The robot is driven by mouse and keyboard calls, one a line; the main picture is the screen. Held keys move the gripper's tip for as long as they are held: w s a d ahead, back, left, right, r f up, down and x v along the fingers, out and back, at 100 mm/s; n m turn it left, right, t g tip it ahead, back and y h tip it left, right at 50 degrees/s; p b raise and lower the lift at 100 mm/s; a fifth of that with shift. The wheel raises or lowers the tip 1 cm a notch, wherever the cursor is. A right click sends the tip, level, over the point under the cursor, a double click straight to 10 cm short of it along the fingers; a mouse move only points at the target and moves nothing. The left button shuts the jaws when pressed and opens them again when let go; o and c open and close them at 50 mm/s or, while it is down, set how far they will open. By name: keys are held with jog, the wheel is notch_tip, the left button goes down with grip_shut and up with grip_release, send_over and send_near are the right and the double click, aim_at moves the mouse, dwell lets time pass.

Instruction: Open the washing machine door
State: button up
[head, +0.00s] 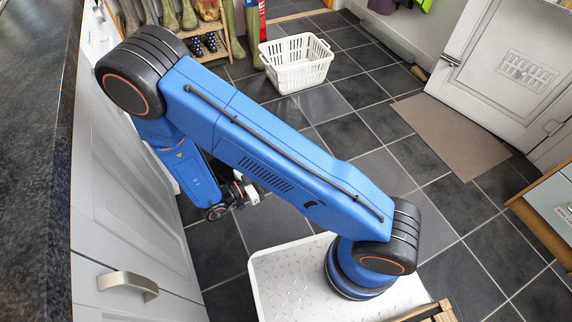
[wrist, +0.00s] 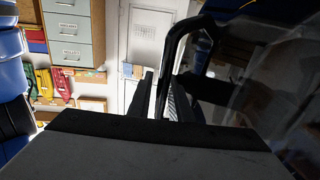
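My gripper (head: 247,190) hangs low beside the left-hand units, partly behind my blue arm in the head view. In the wrist view my gripper (wrist: 160,98) shows two dark fingers with a gap between them. A dark curved bar (wrist: 172,45) stands at the gap, close to the right finger; I cannot tell whether they touch. A dark, glassy, reflecting surface (wrist: 265,85) fills the right side of the wrist view and looks like the washing machine door. The machine's front is not clearly visible in the head view, so I cannot tell how the door stands.
A worktop (head: 35,150) and a white cupboard front with a metal handle (head: 128,284) run along the left. A white basket (head: 296,65) stands on the tiled floor near the boot rack (head: 210,50). A brown mat (head: 450,135) lies before the white door (head: 510,65). Central floor is clear.

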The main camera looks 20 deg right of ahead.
jog(key=v, duration=0.9)
jog(key=shift+s+a, duration=0.1)
jog(key=shift+a, duration=0.05)
